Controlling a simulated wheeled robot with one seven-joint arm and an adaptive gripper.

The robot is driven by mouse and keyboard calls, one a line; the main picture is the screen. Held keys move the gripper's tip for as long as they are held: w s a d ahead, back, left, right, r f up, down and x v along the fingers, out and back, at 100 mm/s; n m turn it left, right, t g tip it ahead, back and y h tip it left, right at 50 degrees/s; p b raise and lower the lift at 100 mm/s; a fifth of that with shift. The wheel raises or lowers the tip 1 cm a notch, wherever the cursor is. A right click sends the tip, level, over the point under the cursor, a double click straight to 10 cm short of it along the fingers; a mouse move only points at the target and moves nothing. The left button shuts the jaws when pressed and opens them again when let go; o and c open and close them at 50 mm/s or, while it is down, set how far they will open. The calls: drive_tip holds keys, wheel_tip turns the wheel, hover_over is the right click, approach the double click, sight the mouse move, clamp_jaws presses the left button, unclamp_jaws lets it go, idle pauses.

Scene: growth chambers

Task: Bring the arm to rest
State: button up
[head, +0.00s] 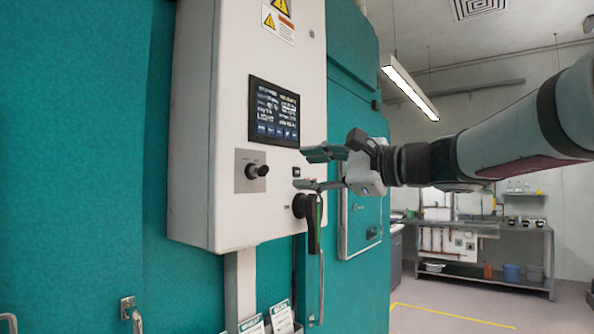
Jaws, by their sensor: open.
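My gripper (318,170) is open and empty, reaching in from the right in the head view. Its two fingers point left, one above the other, in front of the right side of a white control box (210,130). The box carries a dark screen (274,113), a small black knob (257,171) and a black rotary handle (310,222). The lower finger appears just above the rotary handle; I cannot tell whether they touch. The grey and white arm (500,140) extends to the right edge of the view.
Teal chamber walls (80,150) fill the left, with metal door handles (130,312) low down. Paper cards (280,315) stand in a holder below the box. A metal bench (500,240) with bottles and buckets stands at the back right. Grey floor (430,300) with a yellow line looks clear.

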idle(0.4)
drive_tip(key=s+d+f+n+g+h, duration=0.2)
drive_tip(key=s+f+n+g+h, duration=0.3)
drive_tip(key=s+f, duration=1.1)
drive_tip(key=s+d+f+n+g+h, duration=0.1)
drive_tip(key=s+d+f+n+h, duration=0.7)
drive_tip(key=s+d+f, duration=0.5)
wheel_tip(320, 180, down, 4)
drive_tip(key=shift+s+d+f+n+h, duration=0.1)
drive_tip(key=shift+s+d+n+h, duration=0.25)
drive_tip(key=shift+s+h, duration=0.45)
